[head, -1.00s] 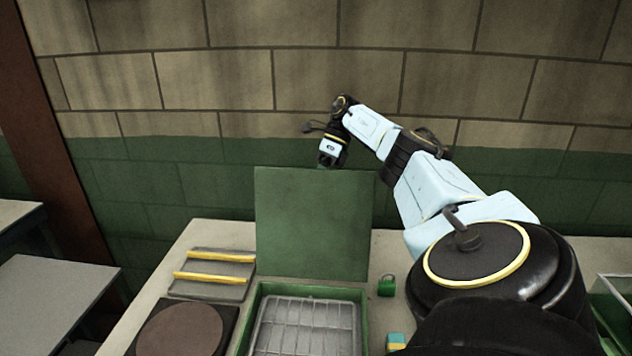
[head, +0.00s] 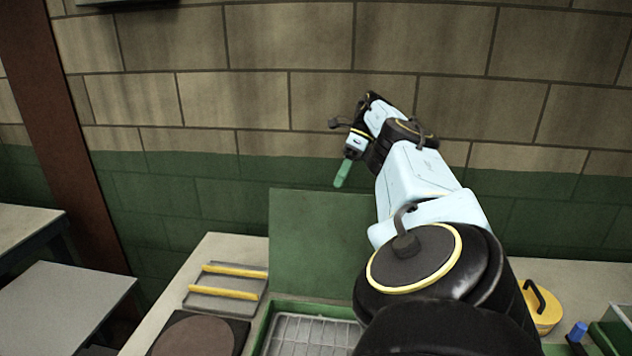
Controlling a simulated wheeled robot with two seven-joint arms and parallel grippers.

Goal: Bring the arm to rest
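My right gripper (head: 350,155) is up in front of the wall, above the open green lid. It appears shut on a slim green rod-shaped piece (head: 343,174), which hangs tilted below the fingertips, clear of the table. The fingers are small and dark here, and their grip is hard to make out. My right arm reaches in from the bottom right and hides part of the table. My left gripper and arm are not in view.
A green case (head: 267,330) with a grey grid insert and raised lid (head: 315,240) stands on the table. A grey plate with yellow bars (head: 228,287) and a brown disc (head: 195,337) lie left. A yellow round thing (head: 541,309) and blue-topped item (head: 578,331) are right.

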